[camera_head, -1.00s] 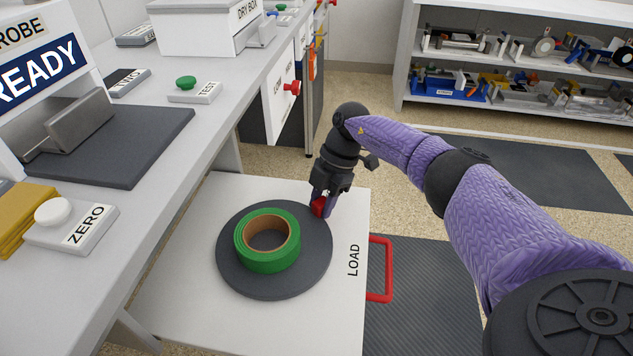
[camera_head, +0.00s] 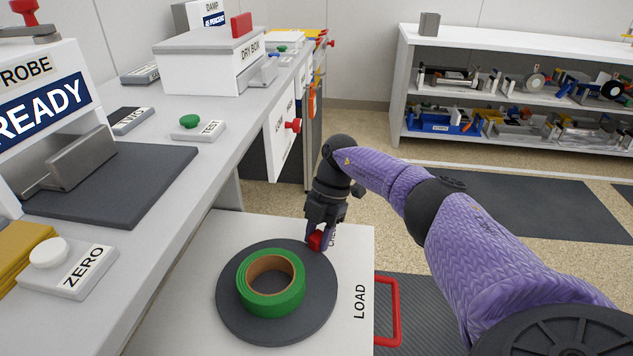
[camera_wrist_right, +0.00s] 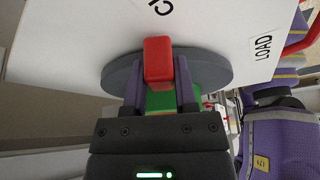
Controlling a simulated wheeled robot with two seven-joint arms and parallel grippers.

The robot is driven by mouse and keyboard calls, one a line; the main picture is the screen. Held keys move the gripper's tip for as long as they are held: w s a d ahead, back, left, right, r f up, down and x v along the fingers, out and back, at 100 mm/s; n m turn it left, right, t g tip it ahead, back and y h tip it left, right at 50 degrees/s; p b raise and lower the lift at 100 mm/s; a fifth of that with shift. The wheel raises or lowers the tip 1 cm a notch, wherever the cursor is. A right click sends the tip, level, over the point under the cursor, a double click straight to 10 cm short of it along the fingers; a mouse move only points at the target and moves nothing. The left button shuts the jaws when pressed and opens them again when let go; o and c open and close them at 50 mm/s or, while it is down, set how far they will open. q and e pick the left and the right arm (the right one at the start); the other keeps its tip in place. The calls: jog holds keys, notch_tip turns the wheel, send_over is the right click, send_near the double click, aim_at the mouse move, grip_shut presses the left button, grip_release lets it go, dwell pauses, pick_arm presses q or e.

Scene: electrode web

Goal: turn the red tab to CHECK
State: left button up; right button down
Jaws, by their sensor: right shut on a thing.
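The red tab (camera_head: 316,240) sits at the far right rim of the dark grey turntable disc (camera_head: 232,320). My right gripper (camera_head: 318,234) reaches down over it and is shut on it. In the right wrist view the red tab (camera_wrist_right: 158,62) stands between the two purple fingers. A green roll with a brown core (camera_head: 270,282) lies on the disc. The white board under the disc bears the word LOAD (camera_head: 360,301) at the right. A second label (camera_head: 332,236) beside the gripper is partly hidden; only its first letters show. My left gripper is not in view.
A red handle (camera_head: 388,312) sticks out at the board's right edge. The white bench (camera_head: 205,165) with the ZERO button (camera_head: 68,265), TEST button (camera_head: 198,127) and grey press runs along the left. A shelf (camera_head: 520,95) stands at the back right.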

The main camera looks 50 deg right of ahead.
jog(key=shift+c, duration=2.1)
grip_release()
jog(key=shift+w, duration=0.1)
jog(key=shift+d+r, duration=0.1)
jog(key=shift+r, duration=0.2)
jog(key=p+v, duration=0.1)
jog(key=v, duration=0.8)
jog(key=shift+r, duration=0.1)
